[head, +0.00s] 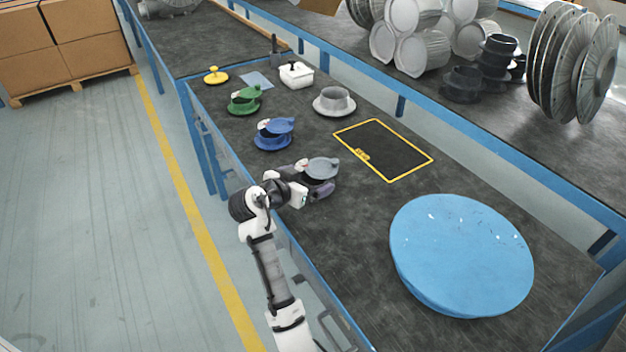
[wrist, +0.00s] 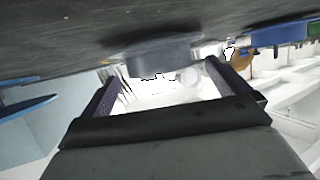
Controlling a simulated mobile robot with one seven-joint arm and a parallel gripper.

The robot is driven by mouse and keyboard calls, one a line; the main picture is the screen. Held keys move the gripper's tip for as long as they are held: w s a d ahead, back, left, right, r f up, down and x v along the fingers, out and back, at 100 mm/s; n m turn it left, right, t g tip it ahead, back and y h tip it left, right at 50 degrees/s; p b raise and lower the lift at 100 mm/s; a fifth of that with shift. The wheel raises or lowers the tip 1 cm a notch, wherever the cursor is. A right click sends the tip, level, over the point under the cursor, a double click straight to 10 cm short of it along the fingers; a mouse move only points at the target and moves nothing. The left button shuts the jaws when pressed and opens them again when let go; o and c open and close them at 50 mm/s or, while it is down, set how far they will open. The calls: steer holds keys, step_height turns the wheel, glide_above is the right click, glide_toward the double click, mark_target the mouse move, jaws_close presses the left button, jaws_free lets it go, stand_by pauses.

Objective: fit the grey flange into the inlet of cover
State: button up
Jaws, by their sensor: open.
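The grey flange (head: 322,168), a piece with a round grey top, sits on the dark bench at its near-left edge. In the wrist view it (wrist: 160,53) appears upside down against the bench, ahead of and between the fingers. My gripper (head: 305,190) is open beside it, low over the bench; its fingers also show in the wrist view (wrist: 165,90). Contact cannot be told. A light grey collar on a wide round base (head: 335,100) stands farther back, its open top up. It may be the cover's inlet; I cannot tell for sure.
Similar blue (head: 274,133) and green (head: 244,99) pieces stand behind the grey one. A large blue disc (head: 462,255) lies at right. A yellow-outlined rectangle (head: 383,150) on the bench is empty. A white box (head: 296,74) and yellow knob (head: 215,76) are at the back.

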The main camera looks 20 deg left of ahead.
steer(key=shift+w+d+f, duration=0.15)
steer(key=shift+w+f, duration=0.1)
steer(key=shift+w, duration=0.3)
steer(key=c, duration=1.1)
steer(key=shift+c, duration=0.7)
steer(key=shift+r, duration=0.2)
